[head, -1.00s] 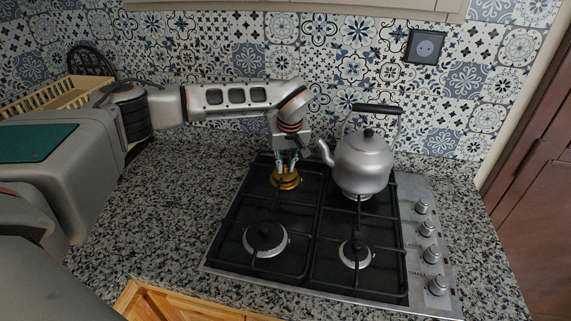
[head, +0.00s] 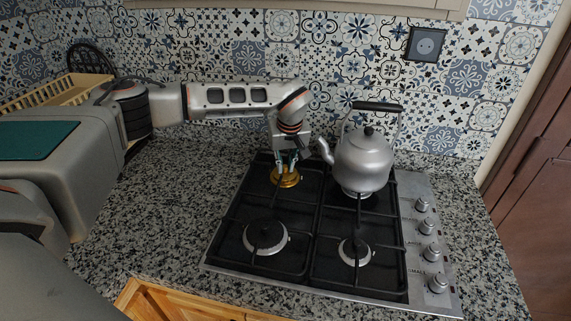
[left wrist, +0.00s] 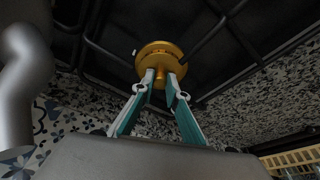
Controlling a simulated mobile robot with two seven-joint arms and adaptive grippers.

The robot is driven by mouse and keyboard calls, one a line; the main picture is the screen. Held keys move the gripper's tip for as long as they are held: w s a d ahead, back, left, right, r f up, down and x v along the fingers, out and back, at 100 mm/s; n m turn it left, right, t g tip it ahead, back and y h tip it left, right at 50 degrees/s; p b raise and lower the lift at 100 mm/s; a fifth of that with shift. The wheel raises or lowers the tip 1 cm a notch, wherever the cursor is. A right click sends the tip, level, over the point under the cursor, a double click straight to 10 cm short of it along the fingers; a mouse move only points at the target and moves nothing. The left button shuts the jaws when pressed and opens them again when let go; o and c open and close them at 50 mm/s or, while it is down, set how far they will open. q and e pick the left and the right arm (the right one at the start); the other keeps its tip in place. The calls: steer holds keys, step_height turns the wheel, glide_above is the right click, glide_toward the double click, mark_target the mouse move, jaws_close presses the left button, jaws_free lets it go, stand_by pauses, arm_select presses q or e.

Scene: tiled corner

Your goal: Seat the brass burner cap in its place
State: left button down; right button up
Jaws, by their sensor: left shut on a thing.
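The brass burner cap (head: 286,178) is at the back-left burner of the gas hob (head: 416,262). My left gripper (head: 287,160) points down over it, with its fingers shut on the cap's raised middle. In the left wrist view the fingers (left wrist: 160,84) close on the small knob under the round brass cap (left wrist: 163,60). The burner seat beneath the cap is hidden, so I cannot tell whether the cap rests fully in it. My right gripper is not in view.
A grey kettle (head: 363,163) stands on the back-right burner, its spout close to my left gripper. Black pan supports (head: 311,225) surround the burners. A tiled wall (head: 250,50) rises behind. The granite counter (head: 165,215) left of the hob is clear.

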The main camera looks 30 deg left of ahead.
arm_select(q)
steer(key=c, duration=1.9)
jaws_free()
steer(key=o, duration=0.4)
steer(key=shift+r, duration=0.1)
steer(key=shift+r, duration=3.4)
